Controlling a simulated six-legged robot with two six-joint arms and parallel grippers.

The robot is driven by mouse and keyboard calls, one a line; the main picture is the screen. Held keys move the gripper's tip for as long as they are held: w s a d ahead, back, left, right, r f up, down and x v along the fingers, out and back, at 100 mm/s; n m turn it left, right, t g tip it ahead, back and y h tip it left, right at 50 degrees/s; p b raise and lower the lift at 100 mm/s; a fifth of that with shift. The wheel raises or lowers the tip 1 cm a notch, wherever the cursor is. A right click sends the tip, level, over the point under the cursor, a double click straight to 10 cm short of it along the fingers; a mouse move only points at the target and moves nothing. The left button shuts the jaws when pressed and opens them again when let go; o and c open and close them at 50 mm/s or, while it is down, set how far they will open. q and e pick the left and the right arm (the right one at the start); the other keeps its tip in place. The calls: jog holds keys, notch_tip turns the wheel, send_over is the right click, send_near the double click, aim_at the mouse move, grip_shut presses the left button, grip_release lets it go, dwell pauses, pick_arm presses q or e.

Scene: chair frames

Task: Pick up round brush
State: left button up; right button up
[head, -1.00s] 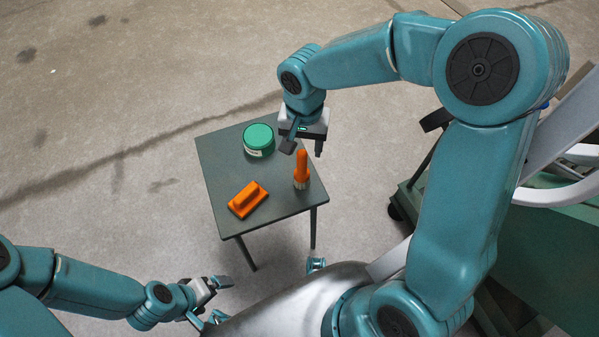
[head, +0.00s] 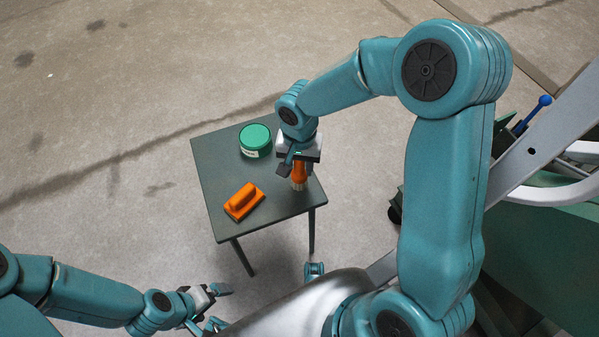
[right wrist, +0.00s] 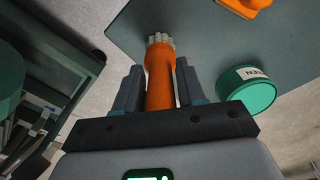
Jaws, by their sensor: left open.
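The round brush (head: 299,174) stands upright on the small dark table, with an orange handle and pale bristles at the bottom. My right gripper (head: 297,170) is over it from above, and its fingers hide part of the handle. In the right wrist view the brush handle (right wrist: 160,80) runs between the two fingers (right wrist: 160,92), its bristles beyond them. The fingers lie close on both sides; I cannot tell whether they touch it. My left gripper (head: 217,305) is open and empty at the lower left, away from the table.
An orange block-shaped brush (head: 243,202) lies on the table (head: 222,165) near its left front. A green round tin (head: 255,140) with a white label stands at the back, close to my right gripper. A green cart or bench with metal frames (head: 550,225) is at the right.

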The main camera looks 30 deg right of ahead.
grip_shut()
notch_tip(320, 180, up, 20)
jog(key=p, duration=0.5)
